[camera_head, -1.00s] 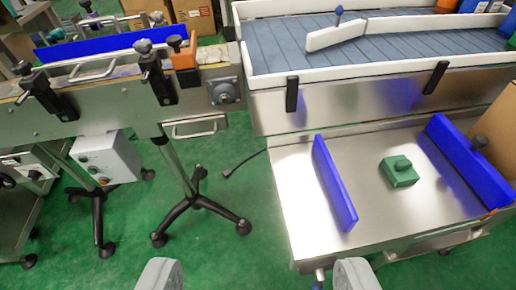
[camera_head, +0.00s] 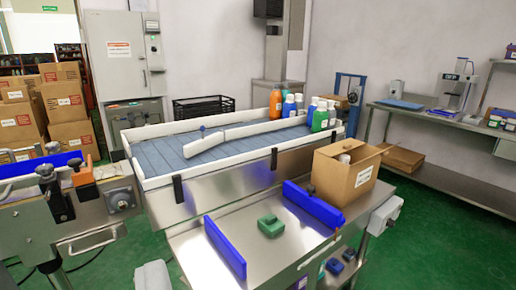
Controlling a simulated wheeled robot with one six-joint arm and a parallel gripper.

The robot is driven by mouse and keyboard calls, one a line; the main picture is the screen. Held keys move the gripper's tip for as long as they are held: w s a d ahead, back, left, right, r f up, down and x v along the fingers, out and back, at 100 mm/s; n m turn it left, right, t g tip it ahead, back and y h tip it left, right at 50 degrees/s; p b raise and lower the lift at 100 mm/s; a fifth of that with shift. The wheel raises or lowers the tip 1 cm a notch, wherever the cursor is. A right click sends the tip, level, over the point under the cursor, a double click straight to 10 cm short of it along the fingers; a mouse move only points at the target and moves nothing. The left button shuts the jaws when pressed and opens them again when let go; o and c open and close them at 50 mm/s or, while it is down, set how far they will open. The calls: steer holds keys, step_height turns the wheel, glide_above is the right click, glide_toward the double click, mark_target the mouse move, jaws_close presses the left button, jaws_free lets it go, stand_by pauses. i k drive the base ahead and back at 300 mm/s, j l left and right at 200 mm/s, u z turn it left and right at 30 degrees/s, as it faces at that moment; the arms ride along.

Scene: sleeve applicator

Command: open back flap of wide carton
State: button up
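An open-topped brown carton (camera_head: 341,183) stands upright at the right side of the steel table, just beyond the right blue rail. A white object shows in its top opening. The carton's flaps are small in view, and I cannot tell clearly how the back flap stands. My gripper (camera_head: 253,275) is at the bottom edge of the view, well short of the carton and to its left. Its left finger shows clearly; the right one is hard to make out against the steel. The fingers appear wide apart, with nothing between them.
Two blue rails and a green block (camera_head: 270,226) are on the steel table (camera_head: 215,271). Behind is a conveyor (camera_head: 165,158) with several bottles at its far right end. A wall bench (camera_head: 440,118) stands at right. Green floor is clear between table and bench.

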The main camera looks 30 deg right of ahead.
mark_target(333, 150)
steer(key=k+z, duration=0.4)
steer(key=k+l+z, duration=0.1)
steer(key=k+z, duration=0.15)
steer(key=z, duration=0.15)
steer(key=k+l+z, duration=0.2)
steer(key=k+z, duration=0.2)
steer(key=i+j, duration=0.2)
steer(key=i, duration=0.45)
steer(key=i+j+u, duration=0.1)
steer(key=i, duration=0.55)
steer(key=i+j+u, duration=0.1)
steer(key=i+j, duration=0.15)
steer(key=i, duration=0.4)
steer(key=i+j, duration=0.15)
steer(key=i, duration=0.5)
